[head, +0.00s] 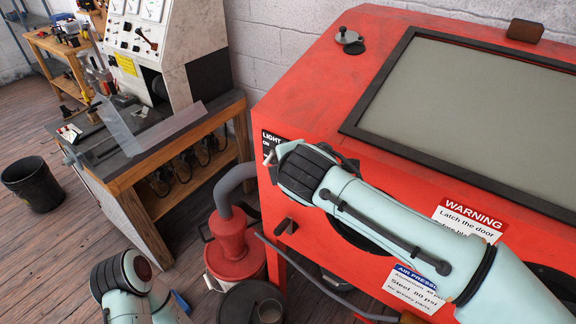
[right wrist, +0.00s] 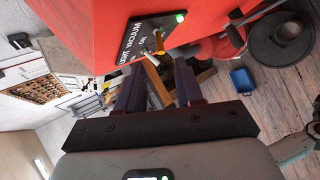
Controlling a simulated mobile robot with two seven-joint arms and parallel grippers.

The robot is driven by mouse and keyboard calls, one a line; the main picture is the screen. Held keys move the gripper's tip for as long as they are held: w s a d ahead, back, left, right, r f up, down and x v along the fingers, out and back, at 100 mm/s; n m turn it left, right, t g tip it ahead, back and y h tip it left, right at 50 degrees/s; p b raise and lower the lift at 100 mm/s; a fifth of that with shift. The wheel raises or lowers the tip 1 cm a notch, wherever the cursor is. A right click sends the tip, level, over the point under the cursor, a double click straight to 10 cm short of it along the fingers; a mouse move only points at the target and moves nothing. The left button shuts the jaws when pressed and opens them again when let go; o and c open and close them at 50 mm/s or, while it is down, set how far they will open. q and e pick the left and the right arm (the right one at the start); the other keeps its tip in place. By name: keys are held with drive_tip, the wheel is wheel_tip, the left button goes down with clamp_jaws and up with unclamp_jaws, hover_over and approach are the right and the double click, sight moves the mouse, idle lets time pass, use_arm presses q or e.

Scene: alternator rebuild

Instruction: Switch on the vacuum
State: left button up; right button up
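The black switch plate (right wrist: 133,44) is on the red cabinet's side in the right wrist view, with lettering that seems to read "Vacuum". A small brass toggle (right wrist: 160,42) sticks out of it, and a green lamp (right wrist: 180,17) glows beside it. I cannot tell the toggle's position. My right gripper (right wrist: 160,68) is open and empty, its fingertips apart just short of the toggle; contact is not visible. In the head view my right wrist hides this gripper. The red vacuum (head: 231,246) with its grey hose stands beside the cabinet. My left gripper is out of view.
The red blasting cabinet (head: 310,95) fills the right of the head view, with a "LIGHT" label (head: 272,141) on its left edge. A workbench (head: 165,150) and black bin (head: 33,184) stand left. A blue box (right wrist: 243,80) lies on the floor.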

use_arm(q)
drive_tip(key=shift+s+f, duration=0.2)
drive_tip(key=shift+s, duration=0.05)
use_arm(e)
drive_tip(key=v, duration=0.7)
drive_tip(key=shift+s+r, duration=0.15)
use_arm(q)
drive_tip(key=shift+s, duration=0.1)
